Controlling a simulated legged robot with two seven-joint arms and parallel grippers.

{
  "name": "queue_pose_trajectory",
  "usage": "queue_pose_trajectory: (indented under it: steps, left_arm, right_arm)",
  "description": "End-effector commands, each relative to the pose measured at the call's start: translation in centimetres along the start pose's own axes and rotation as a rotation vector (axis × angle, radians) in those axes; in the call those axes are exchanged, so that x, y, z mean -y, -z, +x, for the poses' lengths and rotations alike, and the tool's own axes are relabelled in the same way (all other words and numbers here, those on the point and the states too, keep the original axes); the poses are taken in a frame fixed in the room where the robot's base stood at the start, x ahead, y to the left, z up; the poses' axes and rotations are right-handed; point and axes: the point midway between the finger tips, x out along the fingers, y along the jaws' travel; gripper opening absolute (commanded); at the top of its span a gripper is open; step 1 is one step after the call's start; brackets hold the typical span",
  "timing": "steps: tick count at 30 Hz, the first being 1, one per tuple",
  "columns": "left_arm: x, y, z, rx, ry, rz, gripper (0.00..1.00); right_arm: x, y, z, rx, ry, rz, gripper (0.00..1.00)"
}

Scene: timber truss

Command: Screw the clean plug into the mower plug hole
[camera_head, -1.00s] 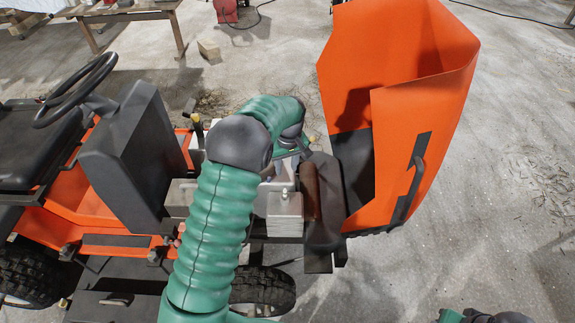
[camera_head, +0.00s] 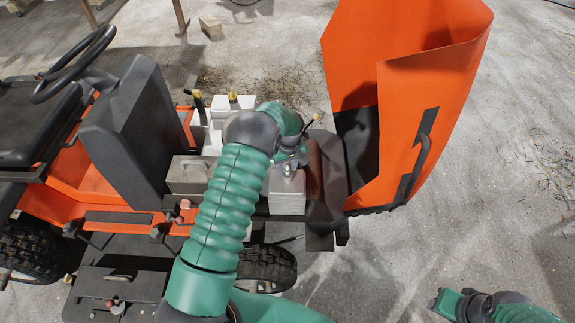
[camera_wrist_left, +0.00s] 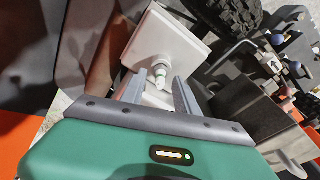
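A pale plug (camera_wrist_left: 159,70) with a greenish band stands out of a light metal block (camera_wrist_left: 170,35) on the mower in the left wrist view. Its end points toward my left gripper (camera_wrist_left: 157,88). The two grey fingers are apart, one on each side of the plug's end, with gaps visible. Whether the plug's thread is seated is hidden. In the head view the same block (camera_head: 287,193) sits below my left gripper (camera_head: 290,160), which my forearm partly covers. My right gripper (camera_head: 447,303) is at the bottom right, away from the mower; its fingers are unclear.
The raised orange hood (camera_head: 430,110) stands right of the engine. A dark grey console (camera_head: 135,125) and steering wheel (camera_head: 75,52) are to the left. A white container (camera_head: 217,115) is behind my arm. The concrete floor at right is clear.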

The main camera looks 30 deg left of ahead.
Motion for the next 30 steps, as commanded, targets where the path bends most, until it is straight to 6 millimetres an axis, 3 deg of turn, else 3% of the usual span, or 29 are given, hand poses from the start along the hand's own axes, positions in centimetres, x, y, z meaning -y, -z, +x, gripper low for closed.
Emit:
queue_pose_trajectory:
  steps: [1,9,15,16,18,30]
  left_arm:
    - [-0.01,-0.01,-0.01,0.0,0.0,0.0,0.34]
    - [-0.02,-0.01,-0.02,0.0,0.0,0.0,0.0]
    - [-0.02,-0.02,-0.03,0.0,0.0,0.0,0.0]
    - [-0.02,-0.01,-0.04,0.0,0.0,0.0,0.1]
    - [-0.02,-0.01,-0.04,0.0,0.0,0.0,0.01]
    - [-0.01,-0.02,-0.05,0.0,0.0,0.0,0.0]
  right_arm:
    - [0.0,0.0,0.0,0.0,0.0,0.0,0.36]
    - [0.0,0.0,0.0,0.0,0.0,0.0,0.36]
    - [0.0,0.0,0.0,0.0,0.0,0.0,0.36]
    - [0.0,0.0,0.0,0.0,0.0,0.0,0.36]
    - [0.0,0.0,0.0,0.0,0.0,0.0,0.36]
    - [0.0,0.0,0.0,0.0,0.0,0.0,0.36]
